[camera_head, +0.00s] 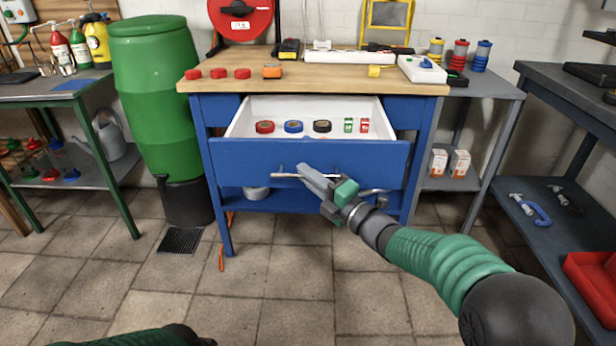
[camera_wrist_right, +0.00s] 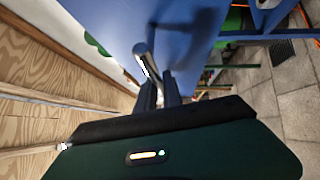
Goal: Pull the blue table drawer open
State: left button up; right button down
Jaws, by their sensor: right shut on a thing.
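The blue table drawer (camera_head: 240,160) is part of the blue workbench. It stands pulled out, with its white inside showing. Tape rolls in red (camera_head: 265,127), blue (camera_head: 293,126) and black (camera_head: 322,126) lie in it, beside small green and red items. A metal bar handle (camera_head: 285,175) runs along the drawer front. My right gripper (camera_head: 304,172) is shut on the handle near its middle. The right wrist view also shows the handle (camera_wrist_right: 146,62) between the fingers (camera_wrist_right: 160,90), against the blue front. Of my left arm only a dark green part shows at the bottom edge; its gripper is out of view.
The wooden bench top (camera_head: 330,78) carries several small things. A green barrel (camera_head: 155,90) stands close on the left. A dark shelf unit (camera_head: 570,110) with a red bin (camera_head: 595,280) stands on the right. The tiled floor before the bench is clear.

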jog(key=shift+f, duration=0.3)
jog(key=c, duration=1.5)
grip_release()
jog(key=shift+w, duration=0.1)
jog(key=shift+r, duration=0.15)
jog(key=p+v, duration=0.5)
jog(key=v, duration=1.2)
